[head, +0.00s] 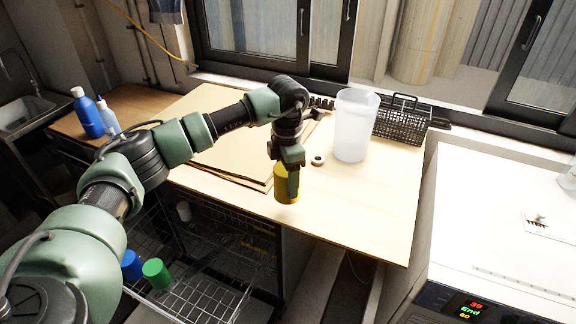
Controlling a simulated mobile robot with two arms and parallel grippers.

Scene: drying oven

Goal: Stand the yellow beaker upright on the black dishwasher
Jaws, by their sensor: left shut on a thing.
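The yellow beaker (283,190) is upright at the front part of the wooden top (345,220). I cannot tell whether its base touches the top or hangs just above it. My left gripper (292,181) comes down from above and is shut on the beaker, covering part of its upper side. The black dishwasher (294,262) is under the wooden top, its front open with wire racks (205,290) showing. My right gripper is not in view.
A tall translucent container (354,125), a black wire basket (401,122) and a small white roll (318,160) stand behind the beaker. Flat brown boards (225,160) lie to the left. Blue (131,265) and green (157,273) beakers are in the rack. A white oven (500,225) is at right.

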